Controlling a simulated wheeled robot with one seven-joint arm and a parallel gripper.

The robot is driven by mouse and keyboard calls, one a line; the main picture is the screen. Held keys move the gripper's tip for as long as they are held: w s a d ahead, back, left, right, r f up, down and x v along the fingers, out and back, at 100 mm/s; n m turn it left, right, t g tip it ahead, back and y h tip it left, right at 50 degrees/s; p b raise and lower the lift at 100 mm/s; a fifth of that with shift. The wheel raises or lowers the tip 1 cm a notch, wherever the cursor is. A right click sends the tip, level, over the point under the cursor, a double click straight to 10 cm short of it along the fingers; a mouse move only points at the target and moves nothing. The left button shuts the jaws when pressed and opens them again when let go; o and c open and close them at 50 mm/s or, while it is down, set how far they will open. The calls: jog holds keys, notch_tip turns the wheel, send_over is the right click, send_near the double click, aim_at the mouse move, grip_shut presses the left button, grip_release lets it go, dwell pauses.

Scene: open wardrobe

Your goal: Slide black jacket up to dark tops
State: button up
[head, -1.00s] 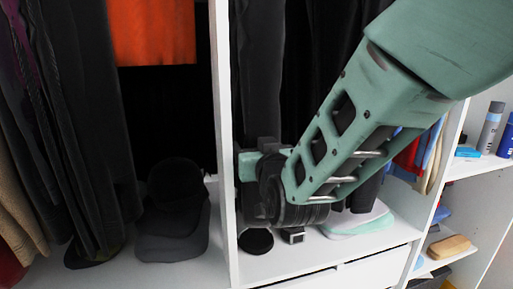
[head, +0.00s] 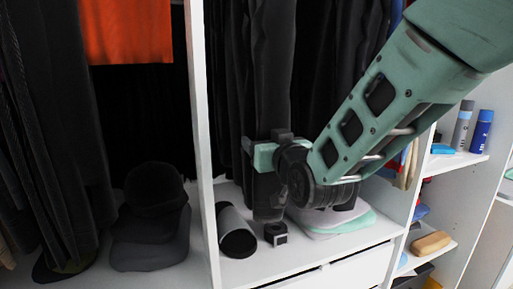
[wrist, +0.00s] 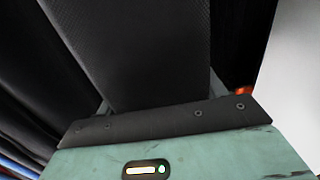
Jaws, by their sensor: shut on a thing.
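The black jacket (head: 272,75) hangs in the right-hand compartment, a little right of the white divider. My gripper (head: 268,160) is shut on the jacket low down, and the fingertips are mostly hidden. In the wrist view the jacket (wrist: 140,50) rises as a broad black panel between the jaws. Dark tops (head: 330,75) hang to the right of the jacket, partly behind my arm. Dark folds of these tops also show at the left of the wrist view (wrist: 28,75). The rail is out of view.
The white divider (head: 203,150) stands left of the jacket. On the shelf are a dark cylinder (head: 236,235) and a pale folded stack (head: 335,218). Left are dark caps (head: 152,215) and an orange garment (head: 125,32). Bottles (head: 480,130) stand on the right shelves.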

jog(key=shift+w+d+b, duration=0.25)
jog(key=shift+d+b, duration=0.1)
jog(key=shift+d, duration=0.5)
jog(key=shift+w+d+b, duration=0.2)
jog(key=shift+d+b, duration=0.15)
jog(key=shift+d, duration=0.5)
jog(key=o, duration=1.6)
jog(key=shift+a, duration=0.1)
jog(key=shift+o, duration=0.2)
jog(key=shift+s, duration=0.15)
